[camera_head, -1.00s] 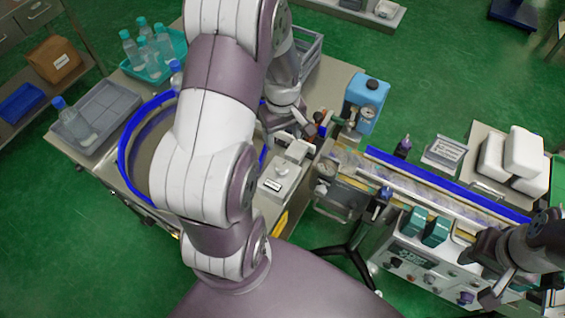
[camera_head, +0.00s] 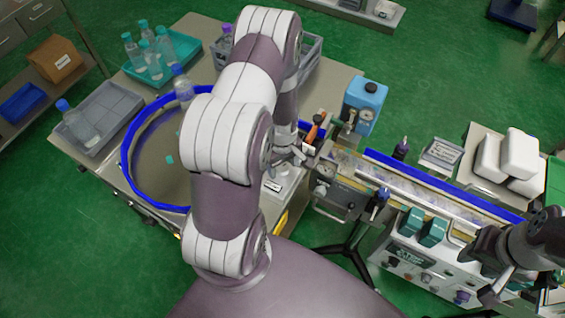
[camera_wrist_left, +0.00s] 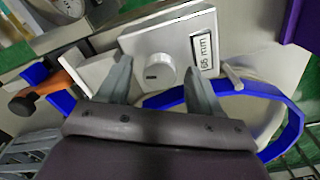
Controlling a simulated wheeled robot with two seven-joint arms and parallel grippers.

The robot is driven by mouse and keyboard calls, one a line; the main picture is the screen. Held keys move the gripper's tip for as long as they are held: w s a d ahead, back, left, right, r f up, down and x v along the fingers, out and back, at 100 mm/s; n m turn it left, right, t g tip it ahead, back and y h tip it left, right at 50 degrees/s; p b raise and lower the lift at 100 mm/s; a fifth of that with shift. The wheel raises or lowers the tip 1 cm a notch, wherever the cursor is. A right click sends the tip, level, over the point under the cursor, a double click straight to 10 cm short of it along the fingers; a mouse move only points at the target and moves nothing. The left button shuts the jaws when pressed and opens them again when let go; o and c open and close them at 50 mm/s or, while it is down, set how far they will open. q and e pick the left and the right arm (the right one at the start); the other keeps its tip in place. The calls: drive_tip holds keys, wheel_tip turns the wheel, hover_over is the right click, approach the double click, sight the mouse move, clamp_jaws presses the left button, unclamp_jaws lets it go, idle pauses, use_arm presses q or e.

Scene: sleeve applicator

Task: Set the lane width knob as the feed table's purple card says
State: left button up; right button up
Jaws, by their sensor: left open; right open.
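The lane width knob (camera_wrist_left: 155,70) is a round white dial with a dark mark, on a pale block in the left wrist view. A label (camera_wrist_left: 205,51) beside it reads "65 mm". My left gripper (camera_wrist_left: 160,78) is open, its fingers on either side of the knob; whether they touch it I cannot tell. In the head view my left gripper (camera_head: 288,157) is over the block (camera_head: 283,186) and largely hides the knob. A purple patch (camera_wrist_left: 301,22) shows at the top right of the wrist view; I read no card text. My right gripper (camera_head: 497,284) is at the lower right.
A blue-rimmed round table (camera_head: 128,152) stands left of the block. An orange-handled part (camera_wrist_left: 57,84) is close to my left fingers. A blue tank (camera_head: 364,100) and the blue-railed conveyor (camera_head: 440,184) lie to the right. Bottles stand in a teal tray (camera_head: 183,44).

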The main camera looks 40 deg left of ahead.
use_arm(q)
drive_tip(key=shift+c, duration=0.3)
drive_tip(key=c, duration=1)
drive_tip(key=shift+m, duration=0.4)
